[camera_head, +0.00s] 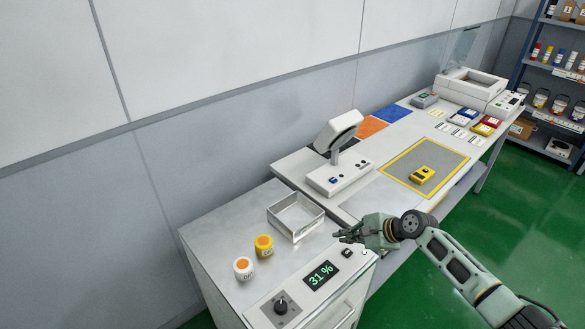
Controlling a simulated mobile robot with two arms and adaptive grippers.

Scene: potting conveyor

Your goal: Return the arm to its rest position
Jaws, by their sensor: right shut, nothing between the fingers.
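My right gripper (346,236) shows in the head view, on an arm that comes in from the lower right. It is shut and empty. It hovers over the right part of the light grey cabinet (213,250), just right of a clear open box (295,215). Its height above the surface is hard to tell. My left gripper is not in view.
A yellow jar (264,246) and a white jar (243,268) stand left of the box. The cabinet front has a display reading 31 % (321,275) and a black knob (281,306). Behind, a bench holds a white device (340,165) and a yellow object (423,176) on a yellow-bordered mat.

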